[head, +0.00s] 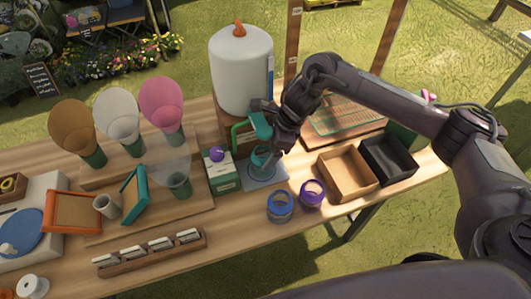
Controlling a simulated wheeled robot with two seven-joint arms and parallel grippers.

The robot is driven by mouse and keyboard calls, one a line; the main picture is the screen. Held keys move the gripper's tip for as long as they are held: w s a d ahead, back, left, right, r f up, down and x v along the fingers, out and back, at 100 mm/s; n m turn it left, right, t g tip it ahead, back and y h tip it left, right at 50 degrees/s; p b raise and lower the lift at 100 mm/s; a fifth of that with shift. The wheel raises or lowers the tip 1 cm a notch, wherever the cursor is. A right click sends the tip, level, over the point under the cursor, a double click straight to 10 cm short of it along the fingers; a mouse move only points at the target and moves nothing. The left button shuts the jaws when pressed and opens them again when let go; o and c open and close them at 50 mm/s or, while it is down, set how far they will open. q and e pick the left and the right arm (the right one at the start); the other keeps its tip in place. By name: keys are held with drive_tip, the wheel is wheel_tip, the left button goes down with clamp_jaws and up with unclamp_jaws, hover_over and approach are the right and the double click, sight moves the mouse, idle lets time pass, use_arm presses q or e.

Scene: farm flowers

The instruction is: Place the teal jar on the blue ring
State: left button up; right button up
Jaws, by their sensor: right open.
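A teal-rimmed glass jar (262,163) stands on a grey-blue mat (278,178) near the middle of the table. My right gripper (271,146) is open, pointing down right at the jar's upper right side and partly covering it. I cannot tell whether its fingers touch the jar. A blue-rimmed jar (280,207) and a purple-rimmed jar (312,194) stand in front of the mat. I cannot make out a separate blue ring; a ring under the teal jar or the gripper would be hidden. My left gripper is not in view.
A large white dispenser (241,75) stands behind the gripper. A green-and-white box (222,174) with a purple knob is close left of the mat. A brown tray (346,172) and a black tray (388,160) lie to the right. Cones, frames and a clip rack fill the left.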

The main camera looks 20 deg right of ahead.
drive_tip(key=b+v, duration=0.1)
drive_tip(key=v, duration=0.8)
drive_tip(key=shift+s, duration=0.1)
